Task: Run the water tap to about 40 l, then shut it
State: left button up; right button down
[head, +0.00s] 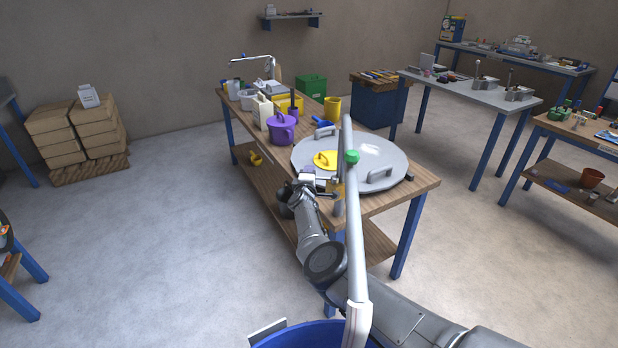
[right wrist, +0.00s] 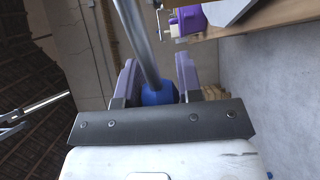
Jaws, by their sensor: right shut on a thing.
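A grey metal pipe (head: 355,240) stands in front of the workbench, with a green knob (head: 351,157) near its upper part. The rim of a blue vessel (head: 310,338) shows at the bottom edge; its inside, any water and any level mark are not readable. My right gripper (head: 320,181) is beside the pipe, in front of the bench's near end. In the right wrist view its fingers (right wrist: 158,82) are shut on a blue knob (right wrist: 158,94) at the end of a metal rod (right wrist: 137,35). That knob is hidden in the head view. My left gripper is not in view.
A wooden workbench (head: 400,199) carries a large grey round lid (head: 372,154), a purple pot (head: 282,128) and a yellow cup (head: 332,108). Other tables (head: 470,92) stand at the right. Stacked boxes (head: 75,128) stand at the left. The floor (head: 150,240) between is clear.

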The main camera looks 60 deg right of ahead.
dwell(0.3)
jog(key=c, duration=0.8)
grip_release()
jog(key=shift+s, duration=0.1)
